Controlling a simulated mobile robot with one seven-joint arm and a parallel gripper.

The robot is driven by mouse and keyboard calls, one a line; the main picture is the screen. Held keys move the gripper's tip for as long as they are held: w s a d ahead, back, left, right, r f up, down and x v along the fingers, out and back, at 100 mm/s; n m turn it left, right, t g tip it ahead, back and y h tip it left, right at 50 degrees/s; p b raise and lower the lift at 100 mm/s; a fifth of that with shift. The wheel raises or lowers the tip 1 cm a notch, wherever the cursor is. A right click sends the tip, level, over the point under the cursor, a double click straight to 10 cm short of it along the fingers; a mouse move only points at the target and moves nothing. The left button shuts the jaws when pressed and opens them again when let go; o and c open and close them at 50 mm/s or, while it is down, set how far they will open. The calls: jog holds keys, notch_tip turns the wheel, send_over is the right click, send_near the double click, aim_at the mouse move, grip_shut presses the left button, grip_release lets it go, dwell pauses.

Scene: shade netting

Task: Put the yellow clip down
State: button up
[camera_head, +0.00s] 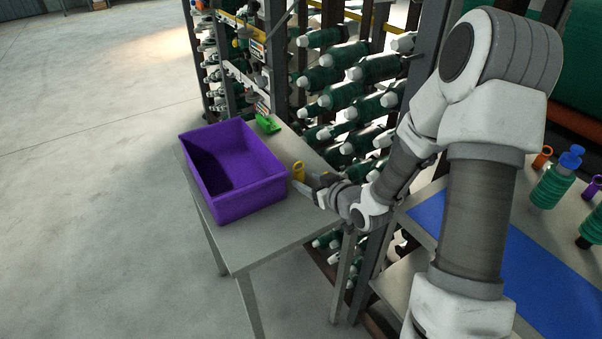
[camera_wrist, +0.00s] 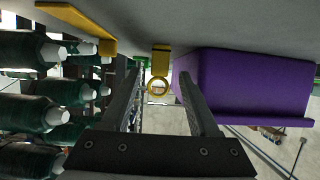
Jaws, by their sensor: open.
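The yellow clip (camera_head: 298,171) stands upright on the grey table, close to the right side of the purple bin. In the wrist view, which is upside down, the clip (camera_wrist: 160,64) shows its block against the table top and its ring toward the middle of the picture. My gripper (camera_head: 303,187) is open at the table's right edge, low over the top. In the wrist view the fingers (camera_wrist: 160,75) spread to either side of the clip, with clear gaps, and do not touch it.
The purple bin (camera_head: 273,188) stands on the grey table (camera_head: 256,246) and looks empty. A green clip (camera_head: 267,123) lies behind it. A rack of green spools (camera_head: 345,93) stands close to the right. A blue mat (camera_head: 520,290) lies on another table. The front table corner is bare.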

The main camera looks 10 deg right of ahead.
jog(key=p+v, duration=0.1)
jog(key=v, duration=0.6)
jog(key=shift+r, duration=0.2)
